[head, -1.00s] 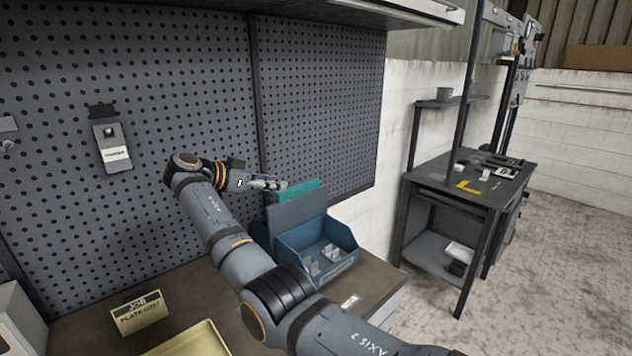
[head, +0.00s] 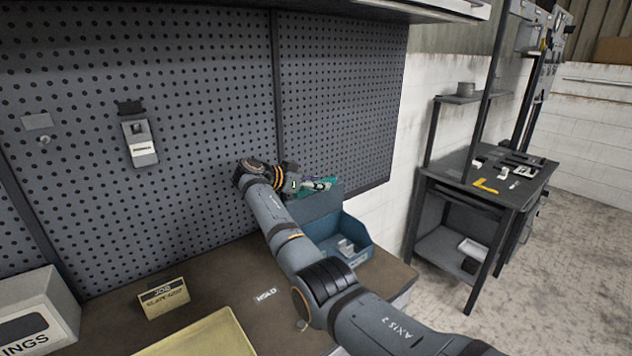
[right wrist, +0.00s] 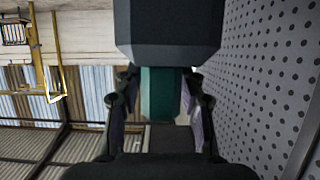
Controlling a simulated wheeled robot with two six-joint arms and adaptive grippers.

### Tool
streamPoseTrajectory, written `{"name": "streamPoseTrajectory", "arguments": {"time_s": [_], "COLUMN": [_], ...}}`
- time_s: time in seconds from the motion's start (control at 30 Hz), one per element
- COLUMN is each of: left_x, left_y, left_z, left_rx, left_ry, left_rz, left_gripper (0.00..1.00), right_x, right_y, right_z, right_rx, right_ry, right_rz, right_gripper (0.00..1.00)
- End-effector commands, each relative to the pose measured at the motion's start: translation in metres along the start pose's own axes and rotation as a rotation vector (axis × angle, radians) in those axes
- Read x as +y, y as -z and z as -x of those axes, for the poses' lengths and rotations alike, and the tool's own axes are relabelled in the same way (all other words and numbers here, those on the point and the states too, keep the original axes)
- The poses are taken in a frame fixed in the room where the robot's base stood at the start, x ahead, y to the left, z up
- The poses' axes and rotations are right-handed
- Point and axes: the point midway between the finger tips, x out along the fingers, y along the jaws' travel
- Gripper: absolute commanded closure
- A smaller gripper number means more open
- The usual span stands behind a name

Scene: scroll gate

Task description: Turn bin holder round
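The bin holder is a blue open-topped bin (head: 360,228) with a high back panel, at the right end of the workbench by the pegboard. Small pale parts lie inside it. A teal panel (head: 328,187) stands at the top of its back. My right gripper (head: 318,184) is at the teal panel, in front of part of it. In the right wrist view, the teal panel (right wrist: 160,95) lies between my two spread fingers, with narrow gaps seeming to show beside it. A dark blue-grey body (right wrist: 168,30) fills the top. My left gripper is not in view.
The pegboard (head: 150,80) rises close behind my right arm and the bin. A yellow tray (head: 205,335), a job card (head: 164,298) and a grey box (head: 40,305) sit on the workbench (head: 240,275). A second bench (head: 485,185) stands apart at the right.

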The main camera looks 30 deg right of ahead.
Motion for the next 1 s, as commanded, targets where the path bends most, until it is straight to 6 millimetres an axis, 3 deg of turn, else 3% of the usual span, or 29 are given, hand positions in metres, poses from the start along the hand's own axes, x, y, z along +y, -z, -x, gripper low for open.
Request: {"name": "streamPoseTrajectory", "arguments": {"time_s": [0.1,0.4,1.0], "left_x": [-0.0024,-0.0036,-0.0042], "left_y": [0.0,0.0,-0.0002], "left_z": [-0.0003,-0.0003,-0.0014], "left_rx": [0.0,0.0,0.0], "left_ry": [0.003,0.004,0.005], "left_rz": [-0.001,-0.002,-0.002], "left_gripper": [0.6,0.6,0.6], "right_x": [0.0001,0.0,0.0003], "right_y": [-0.0002,0.0,-0.0003], "right_z": [0.0,0.0004,0.0003], "right_rx": [0.0,0.0,0.0], "right_ry": [0.0,0.0,0.025], "right_rz": [0.0,0.0,0.009], "right_gripper": [0.62,1.0,1.0]}}
